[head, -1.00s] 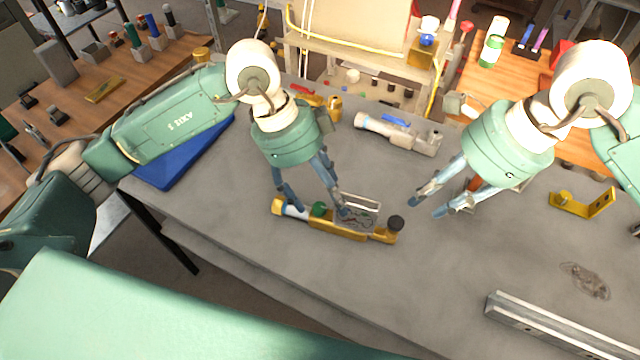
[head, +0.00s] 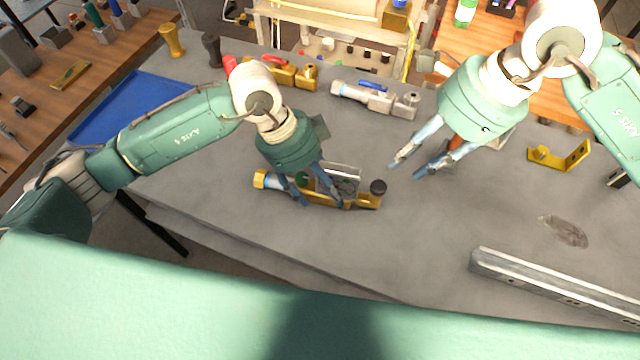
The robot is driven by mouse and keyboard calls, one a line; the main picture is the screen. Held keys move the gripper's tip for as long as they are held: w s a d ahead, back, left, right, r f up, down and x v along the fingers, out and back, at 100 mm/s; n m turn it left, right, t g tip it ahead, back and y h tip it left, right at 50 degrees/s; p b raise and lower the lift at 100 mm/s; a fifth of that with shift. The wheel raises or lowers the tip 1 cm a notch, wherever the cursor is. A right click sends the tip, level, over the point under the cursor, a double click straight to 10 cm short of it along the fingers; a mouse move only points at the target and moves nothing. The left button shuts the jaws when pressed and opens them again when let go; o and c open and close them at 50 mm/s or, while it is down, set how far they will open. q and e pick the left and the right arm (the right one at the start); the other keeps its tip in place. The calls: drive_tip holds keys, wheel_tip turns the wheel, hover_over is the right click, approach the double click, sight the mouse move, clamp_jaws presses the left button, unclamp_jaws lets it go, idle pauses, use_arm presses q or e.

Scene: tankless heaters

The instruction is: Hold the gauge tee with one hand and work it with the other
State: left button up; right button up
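A brass fitting (head: 361,201) with a pale blue and brass left end, a green knob and a black knob lies on the grey table; it seems to be the gauge tee. A wire-framed part stands at its back. My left gripper (head: 321,204) is over its left-middle part, pointing down, fingers apart with the brass body partly hidden behind them. I cannot tell whether the fingers touch it. My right gripper (head: 406,171) is open and empty, to the right of the black knob and apart from it.
Behind lie a grey fitting with a blue handle (head: 373,98) and a brass fitting with a red handle (head: 286,74). A blue tray (head: 130,108) is at left. A brass bracket (head: 560,156) and metal rail (head: 550,286) are at right. The table's front middle is clear.

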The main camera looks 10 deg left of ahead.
use_arm(q)
clamp_jaws()
idle(0.8)
use_arm(e)
drive_tip(key=c, duration=0.6)
drive_tip(key=shift+a+r+m, duration=0.1)
drive_tip(key=shift+a+m, duration=0.05)
drive_tip(key=shift+m, duration=0.25)
clamp_jaws()
drive_tip(key=a+r+m+h, duration=0.2)
drive_tip(key=m, duration=0.7)
drive_tip(key=w+a+r+m+h, duration=0.1)
drive_tip(key=a+r+m+h, duration=0.1)
drive_tip(key=m, duration=0.8)
drive_tip(key=shift+a+r+m, duration=0.3)
drive_tip(key=shift+a+r, duration=0.05)
drive_tip(key=shift+r, duration=0.4)
